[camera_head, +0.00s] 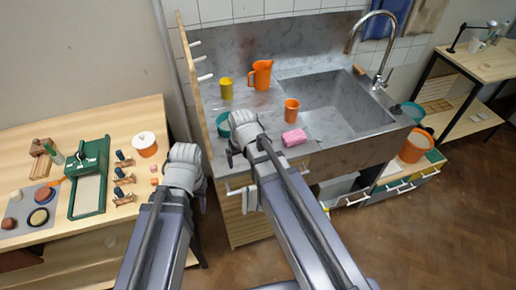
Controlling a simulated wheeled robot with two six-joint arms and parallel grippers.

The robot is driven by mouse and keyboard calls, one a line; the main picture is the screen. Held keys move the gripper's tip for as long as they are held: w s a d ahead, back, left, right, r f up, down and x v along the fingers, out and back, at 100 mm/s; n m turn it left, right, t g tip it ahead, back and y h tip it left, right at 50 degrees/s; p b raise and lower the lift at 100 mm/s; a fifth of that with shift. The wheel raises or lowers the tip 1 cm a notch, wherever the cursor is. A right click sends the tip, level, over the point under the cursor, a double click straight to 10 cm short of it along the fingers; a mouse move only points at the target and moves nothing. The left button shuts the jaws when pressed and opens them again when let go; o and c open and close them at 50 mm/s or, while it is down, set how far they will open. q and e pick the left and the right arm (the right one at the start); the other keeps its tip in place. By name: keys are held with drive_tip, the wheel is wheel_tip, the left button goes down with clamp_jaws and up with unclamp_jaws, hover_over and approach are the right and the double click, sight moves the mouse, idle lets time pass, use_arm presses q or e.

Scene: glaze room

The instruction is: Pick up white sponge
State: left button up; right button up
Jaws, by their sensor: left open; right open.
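I cannot make out a white sponge in the head view. A pink sponge-like block (294,138) lies on the grey counter near the front edge of the sink. My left gripper (184,154) is open, between the wooden table and the sink unit. My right gripper (243,122) is open over the counter's front left, left of the pink block and apart from it. It partly hides a teal bowl (222,125). I see nothing held in either gripper.
An orange cup (291,111), orange jug (261,74) and yellow cup (226,88) stand on the counter (255,100). The sink basin (340,105) and tap (383,45) are right. The left table (105,225) holds a green-framed press (88,180) and white-lidded orange pot (145,145).

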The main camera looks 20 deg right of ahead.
drive_tip(key=shift+o, duration=0.3)
drive_tip(key=w+d+m+t, duration=0.1)
drive_tip(key=w+d, duration=0.3)
drive_tip(key=w+d+t, duration=0.1)
drive_tip(key=w+d, duration=0.2)
drive_tip(key=w, duration=0.1)
drive_tip(key=shift+w+d+r+m, duration=0.2)
drive_tip(key=shift+w+d+m, duration=0.1)
drive_tip(key=shift+d+m, duration=0.1)
drive_tip(key=b+x, duration=0.4)
drive_tip(key=b, duration=0.1)
drive_tip(key=b+x, duration=0.2)
drive_tip(key=x, duration=0.1)
drive_tip(key=shift+s+a+f, duration=0.2)
drive_tip(key=shift+s+a, duration=0.15)
drive_tip(key=shift+a, duration=0.05)
drive_tip(key=shift+w+f+b, duration=0.25)
drive_tip(key=shift+f+b, duration=0.1)
drive_tip(key=shift+b, duration=0.2)
drive_tip(key=shift+r, duration=0.1)
drive_tip(key=shift+c, duration=0.5)
drive_tip(key=c, duration=1.3)
drive_tip(key=shift+o, duration=0.2)
drive_tip(key=shift+r, duration=0.1)
